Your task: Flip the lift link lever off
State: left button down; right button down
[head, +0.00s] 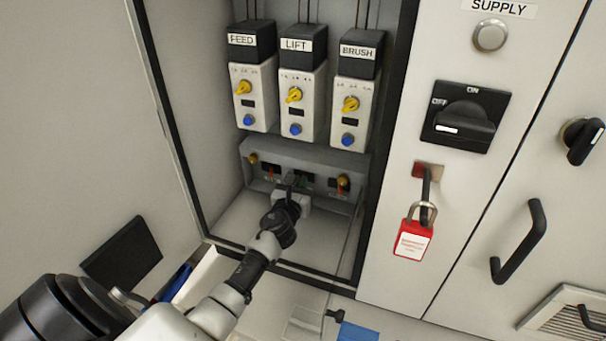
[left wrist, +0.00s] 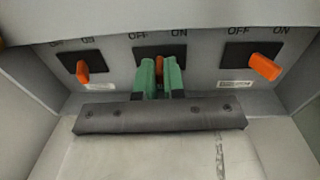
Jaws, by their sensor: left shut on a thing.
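Three orange levers on black plates marked OFF at left and ON at right show in the left wrist view. The middle lever (left wrist: 160,62), below the LIFT unit in the head view, sits between the green fingertips of my left gripper (left wrist: 160,80). The gripper is shut on it, and the fingers hide most of it, so its exact tilt is unclear. In the head view my left gripper (head: 290,184) reaches into the cabinet at the lever panel (head: 318,163). The left lever (left wrist: 83,68) and the right lever (left wrist: 264,67) stand free; the right one leans to the lower right.
Above the panel are the FEED unit (head: 252,100), LIFT unit (head: 299,108) and BRUSH unit (head: 354,110). Right of the opening are a rotary switch (head: 466,118) and a red padlock (head: 412,240). The cabinet's side walls bound the reach; its floor is clear.

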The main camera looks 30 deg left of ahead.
pick_arm(q)
jog(key=shift+a+m+h, duration=0.35)
jog(key=shift+m+h, duration=0.25)
jog(key=shift+h, duration=0.1)
jog(key=h, duration=0.1)
jog(key=m+h, duration=0.1)
jog(key=shift+s+a+f+m+t+h+b, duration=0.1)
jog(key=shift+a+f+m+t+h+b, duration=0.05)
jog(key=shift+a+m+t+h+b, duration=0.2)
jog(key=m+h+b, duration=0.1)
jog(key=h+b, duration=0.1)
jog(key=h, duration=0.1)
jog(key=shift+a+m, duration=0.2)
jog(key=shift+m, duration=0.15)
jog(key=shift+a+m+h+b, duration=0.2)
jog(key=shift+m+h+b, duration=0.5)
jog(key=shift+h+b, duration=0.3)
jog(key=shift+r, duration=0.2)
jog(key=c, duration=1.2)
grip_release()
jog(key=shift+f, duration=0.1)
